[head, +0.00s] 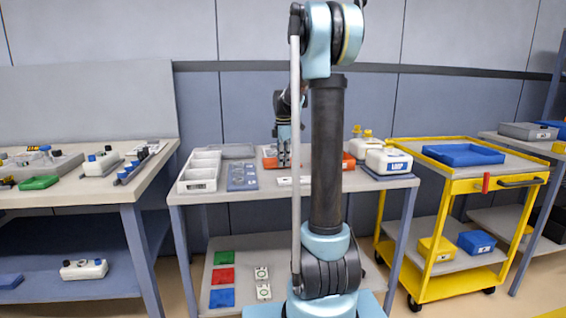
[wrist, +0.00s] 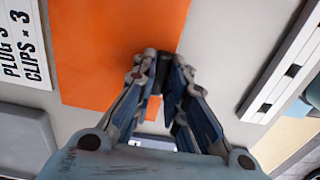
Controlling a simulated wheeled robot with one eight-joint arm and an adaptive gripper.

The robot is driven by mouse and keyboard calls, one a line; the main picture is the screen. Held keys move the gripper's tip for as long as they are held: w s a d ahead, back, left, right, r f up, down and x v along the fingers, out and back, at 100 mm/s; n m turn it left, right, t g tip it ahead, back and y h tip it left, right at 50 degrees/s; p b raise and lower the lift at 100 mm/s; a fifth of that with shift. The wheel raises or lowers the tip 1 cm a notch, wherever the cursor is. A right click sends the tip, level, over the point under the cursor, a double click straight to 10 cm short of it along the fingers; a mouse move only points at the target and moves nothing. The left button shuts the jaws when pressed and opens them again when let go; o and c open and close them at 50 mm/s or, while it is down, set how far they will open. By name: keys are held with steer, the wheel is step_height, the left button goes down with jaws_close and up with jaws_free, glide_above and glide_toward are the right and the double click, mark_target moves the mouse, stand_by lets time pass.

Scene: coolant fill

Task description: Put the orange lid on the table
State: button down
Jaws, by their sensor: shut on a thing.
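The orange lid (wrist: 90,55) is a flat orange panel that fills the upper middle of the wrist view. It also shows in the head view (head: 269,161) over the middle table (head: 215,197), partly hidden behind my arm. My gripper (wrist: 163,70) is shut on a small dark knob-like part at the lid's edge region. In the head view my gripper (head: 283,162) points down at the lid. I cannot tell whether the lid rests on the surface or hangs just above it.
A white divided bin (head: 200,172) and a blue-grey tray (head: 242,177) stand left of the lid. White jugs (head: 389,160) stand at the right. A printed card (wrist: 25,45) lies beside the lid. A yellow cart (head: 437,172) is further right. The table's front strip looks mostly clear.

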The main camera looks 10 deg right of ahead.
steer(key=c, duration=1.6)
jaws_free()
steer(key=shift+r, duration=0.15)
step_height(320, 180, up, 12)
steer(key=s+f+m, duration=0.2)
steer(key=s, duration=0.5)
steer(key=s+f+m, duration=0.3)
steer(key=s, duration=0.3)
steer(key=s+f+m+t, duration=0.1)
steer(key=s+f+m, duration=0.1)
steer(key=s, duration=0.5)
steer(key=shift+s+f+m, duration=0.15)
steer(key=shift+s+m, duration=0.2)
steer(key=shift+m, duration=0.35)
steer(key=s+f+m+t, duration=0.1)
steer(key=s+f+m, duration=0.8)
steer(key=s+f, duration=0.8)
steer(key=shift+s+f, duration=0.35)
steer(key=shift+s, duration=0.1)
